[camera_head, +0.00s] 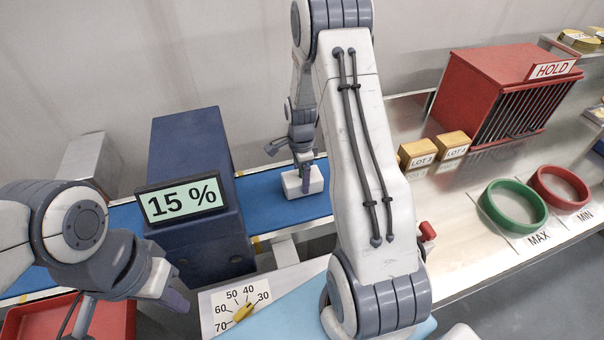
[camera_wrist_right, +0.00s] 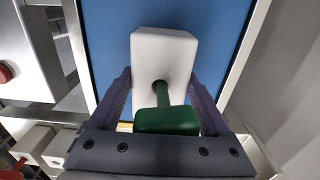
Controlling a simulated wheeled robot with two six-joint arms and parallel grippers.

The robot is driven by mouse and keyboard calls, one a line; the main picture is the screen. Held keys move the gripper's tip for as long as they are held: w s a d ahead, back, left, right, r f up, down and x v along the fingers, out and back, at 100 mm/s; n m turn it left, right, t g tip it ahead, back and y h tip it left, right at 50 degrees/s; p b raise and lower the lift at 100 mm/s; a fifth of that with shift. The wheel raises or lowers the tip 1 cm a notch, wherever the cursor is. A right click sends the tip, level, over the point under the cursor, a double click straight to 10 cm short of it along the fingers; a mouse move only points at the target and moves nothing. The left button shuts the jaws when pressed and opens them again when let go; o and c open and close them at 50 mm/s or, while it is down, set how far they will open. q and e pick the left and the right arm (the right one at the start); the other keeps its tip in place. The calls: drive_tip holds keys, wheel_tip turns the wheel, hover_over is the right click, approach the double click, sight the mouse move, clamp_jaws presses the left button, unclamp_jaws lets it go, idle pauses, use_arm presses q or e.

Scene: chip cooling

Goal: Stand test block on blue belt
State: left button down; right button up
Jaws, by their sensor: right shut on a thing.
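The white test block (camera_head: 302,183) is at the blue belt (camera_head: 262,206), right of the dark blue machine; I cannot tell whether it touches the belt. My right gripper (camera_head: 303,168) points down and is shut on it. In the right wrist view the white block (camera_wrist_right: 163,58) has a green handle (camera_wrist_right: 166,120) with a wide end between my right fingers (camera_wrist_right: 160,105). The blue belt (camera_wrist_right: 215,20) lies behind it. My left gripper (camera_head: 172,288) is low at the left, away from the belt; its opening is unclear.
The dark blue machine (camera_head: 200,235) with a "15 %" display (camera_head: 181,198) spans the belt. A dial (camera_head: 243,311) is in front. To the right are LOT boxes (camera_head: 418,153), a red HOLD rack (camera_head: 490,85), and green (camera_head: 513,206) and red (camera_head: 559,188) rings. A red tray (camera_head: 40,320) is lower left.

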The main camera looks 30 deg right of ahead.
drive_tip(key=shift+f, duration=0.2)
drive_tip(key=o, duration=1.5)
drive_tip(key=shift+r, duration=0.35)
wheel_tip(320, 180, up, 12)
drive_tip(key=b, duration=0.2)
drive_tip(key=shift+f+b, duration=0.25)
drive_tip(key=shift+b, duration=0.1)
